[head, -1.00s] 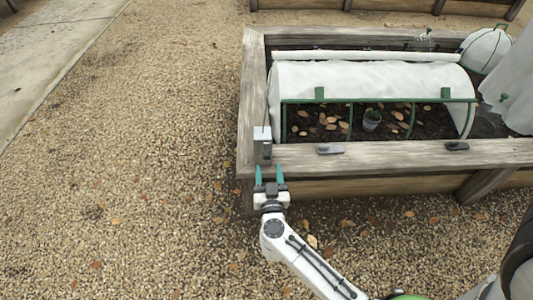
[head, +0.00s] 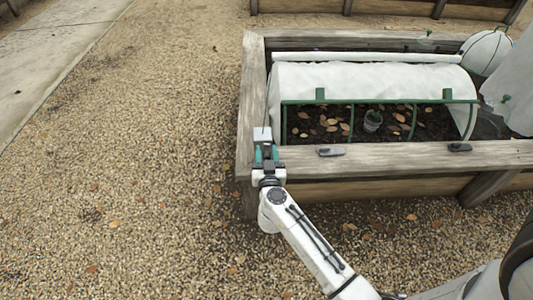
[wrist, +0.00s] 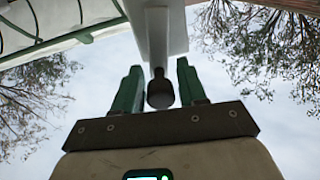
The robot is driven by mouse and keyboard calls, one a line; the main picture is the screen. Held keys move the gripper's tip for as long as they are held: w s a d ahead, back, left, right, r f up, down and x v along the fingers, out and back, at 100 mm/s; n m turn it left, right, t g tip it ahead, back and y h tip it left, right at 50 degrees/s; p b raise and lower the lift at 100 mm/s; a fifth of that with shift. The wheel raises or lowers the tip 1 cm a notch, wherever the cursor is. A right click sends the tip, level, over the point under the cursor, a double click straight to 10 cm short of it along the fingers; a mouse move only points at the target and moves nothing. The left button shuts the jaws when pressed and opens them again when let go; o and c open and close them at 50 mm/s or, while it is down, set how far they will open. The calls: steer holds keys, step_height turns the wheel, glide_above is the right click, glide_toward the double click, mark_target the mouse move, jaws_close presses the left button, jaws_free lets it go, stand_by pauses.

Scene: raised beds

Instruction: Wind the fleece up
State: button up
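The white fleece (head: 375,82) lies over the green hoops in the raised bed, and the front of the hoops is bare. A rolled white edge (head: 365,57) runs along its back. A small grey winder box (head: 262,133) sits on the bed's front left corner. My gripper (head: 266,152) is right at the box. In the wrist view my gripper (wrist: 159,90) is open, its green fingers on either side of a dark knob (wrist: 160,92) on a rod. Sky shows between the knob and each finger. In the head view the gripper hides the knob.
The wooden front rim (head: 410,154) carries two dark clips (head: 331,152). A small pot (head: 373,120) and brown leaves lie on the soil under the hoops. A white domed cover (head: 485,50) stands at the back right. Gravel (head: 130,180) to the left is open.

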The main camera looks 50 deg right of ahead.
jaws_close()
steer(key=shift+s, duration=0.1)
step_height(320, 180, down, 10)
steer(key=m+g+h+b, duration=0.1)
steer(key=m+b, duration=0.8)
steer(key=m, duration=2.1)
steer(key=shift+s+d+f+m, duration=0.25)
steer(key=shift+m, duration=0.05)
